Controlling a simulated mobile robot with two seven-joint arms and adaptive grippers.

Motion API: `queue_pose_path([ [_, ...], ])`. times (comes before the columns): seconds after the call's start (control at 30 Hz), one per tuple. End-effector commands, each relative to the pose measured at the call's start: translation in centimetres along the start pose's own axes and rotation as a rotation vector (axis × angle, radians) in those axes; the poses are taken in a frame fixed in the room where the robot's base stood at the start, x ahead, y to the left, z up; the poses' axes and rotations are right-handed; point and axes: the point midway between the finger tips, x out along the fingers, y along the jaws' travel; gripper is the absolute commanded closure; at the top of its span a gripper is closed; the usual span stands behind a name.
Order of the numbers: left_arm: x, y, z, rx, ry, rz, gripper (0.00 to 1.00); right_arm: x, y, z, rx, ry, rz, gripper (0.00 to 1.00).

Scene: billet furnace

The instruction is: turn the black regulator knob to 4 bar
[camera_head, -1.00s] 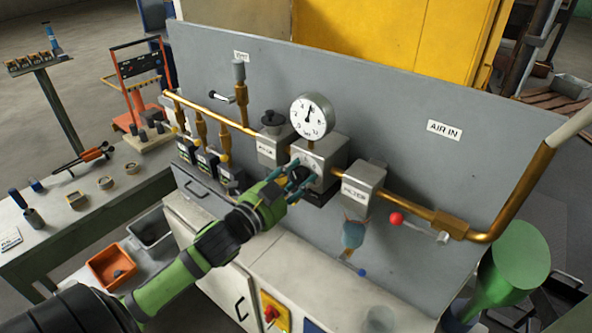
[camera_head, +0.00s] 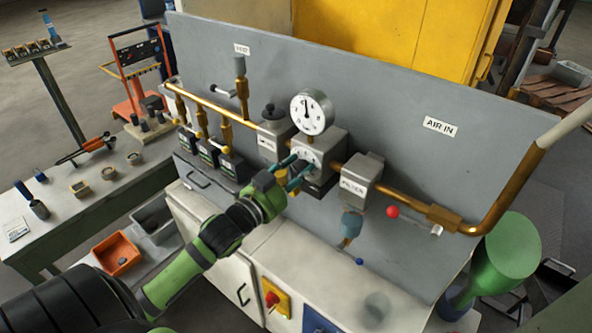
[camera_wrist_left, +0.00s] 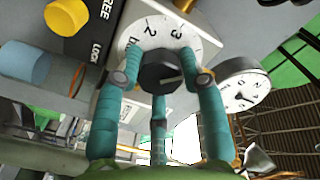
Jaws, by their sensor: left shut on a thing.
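The black regulator knob (camera_wrist_left: 160,72) sits in front of a white dial (camera_wrist_left: 150,32) on the regulator block; the numerals 2 and 3 show on the dial. In the head view the fingers largely hide the knob. The round pressure gauge (camera_head: 312,112) stands above the regulator, its needle pointing roughly upward. My right gripper is not in view.
The brass pipe (camera_head: 400,204) runs along the grey panel (camera_head: 400,90). The filter block (camera_head: 361,180) and a red-ended valve lever (camera_head: 393,211) are to the right of the regulator.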

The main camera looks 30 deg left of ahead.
Motion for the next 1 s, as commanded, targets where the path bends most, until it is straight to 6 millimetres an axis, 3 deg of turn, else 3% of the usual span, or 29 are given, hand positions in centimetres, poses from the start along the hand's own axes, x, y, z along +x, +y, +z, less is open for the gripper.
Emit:
queue_pose_path([
  [0.17, 0.0, -0.1, -0.2, 0.002, 0.006, -0.003, 0.92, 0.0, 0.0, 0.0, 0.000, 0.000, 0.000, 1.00],
  [0.2, 0.0, -0.1, -0.2, 0.003, 0.006, -0.003, 0.44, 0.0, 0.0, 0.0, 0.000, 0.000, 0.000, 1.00],
  [0.23, 0.0, -0.1, -0.2, 0.003, 0.006, -0.003, 0.36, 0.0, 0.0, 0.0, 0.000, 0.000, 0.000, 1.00],
  [0.67, -0.5, 0.0, 0.0, 0.002, 0.001, 0.000, 0.36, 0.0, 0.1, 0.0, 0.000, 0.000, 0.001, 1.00],
  [1.0, -6.0, 0.1, 0.1, 0.002, -0.002, 0.001, 0.36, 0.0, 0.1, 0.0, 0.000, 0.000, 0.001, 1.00],
])
